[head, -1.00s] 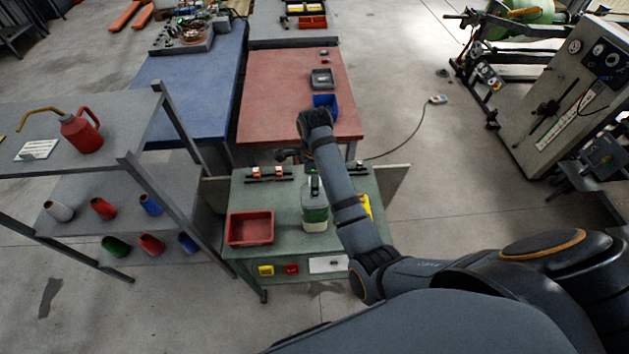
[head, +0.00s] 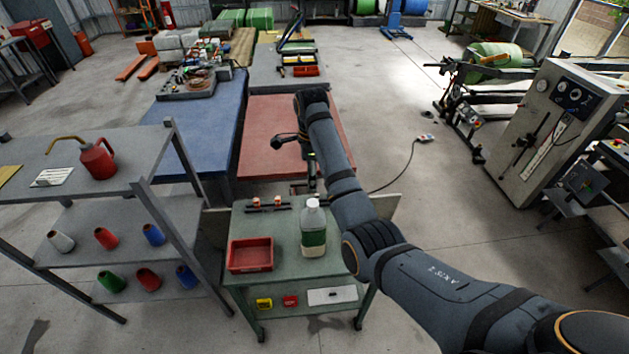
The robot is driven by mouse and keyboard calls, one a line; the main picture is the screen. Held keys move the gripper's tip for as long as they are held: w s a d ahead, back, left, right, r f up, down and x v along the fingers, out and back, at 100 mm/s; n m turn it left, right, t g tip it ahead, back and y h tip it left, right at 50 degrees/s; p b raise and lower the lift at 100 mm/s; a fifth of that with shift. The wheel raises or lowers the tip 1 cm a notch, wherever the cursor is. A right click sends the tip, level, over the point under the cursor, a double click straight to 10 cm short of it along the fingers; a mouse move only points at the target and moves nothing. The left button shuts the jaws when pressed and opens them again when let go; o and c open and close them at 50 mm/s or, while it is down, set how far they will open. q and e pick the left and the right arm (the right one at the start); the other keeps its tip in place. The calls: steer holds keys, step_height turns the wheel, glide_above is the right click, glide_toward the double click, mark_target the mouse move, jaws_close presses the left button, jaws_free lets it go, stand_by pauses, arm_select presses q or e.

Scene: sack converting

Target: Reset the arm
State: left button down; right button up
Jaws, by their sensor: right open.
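My right arm reaches in from the lower right, and its wrist bends down in front of the red-topped table (head: 268,125). My right gripper (head: 304,187) hangs open below the wrist, partly hidden by the forearm, above the back edge of the green cart (head: 285,228). I see nothing held in it. A bottle with a white cap and green label (head: 313,230) stands upright on the cart, apart from the gripper. My left gripper is out of view.
A red tray (head: 250,255) sits on the cart's left side. A grey shelf rack (head: 100,165) with a red oil can (head: 98,160) and several cones stands left. A blue table (head: 205,120) lies beyond. A control cabinet (head: 550,130) stands right, with open floor between.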

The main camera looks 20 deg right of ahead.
steer(key=s+d+f+n+t, duration=0.2)
steer(key=s+d+f+n, duration=0.4)
steer(key=s+f+n, duration=0.5)
steer(key=s+d+n+t+h, duration=0.1)
steer(key=s+d+n+t, duration=0.15)
steer(key=s+n, duration=1.2)
steer(key=s+d+f+m+g+b, duration=0.1)
steer(key=s+f+b, duration=0.15)
steer(key=f, duration=0.95)
steer(key=s+d+f+m+b, duration=0.1)
steer(key=s+f+m+b, duration=0.15)
steer(key=f, duration=0.85)
steer(key=s+d+f+m+g+b, duration=0.1)
steer(key=s+f+b, duration=0.15)
steer(key=f, duration=0.95)
arm_select(q)
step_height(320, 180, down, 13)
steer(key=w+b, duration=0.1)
steer(key=b, duration=0.4)
steer(key=shift+b, duration=0.3)
arm_select(e)
steer(key=s+f+g, duration=0.1)
steer(key=s+f, duration=1.7)
steer(key=f, duration=0.3)
steer(key=shift+d+f, duration=0.2)
steer(key=shift+d, duration=0.2)
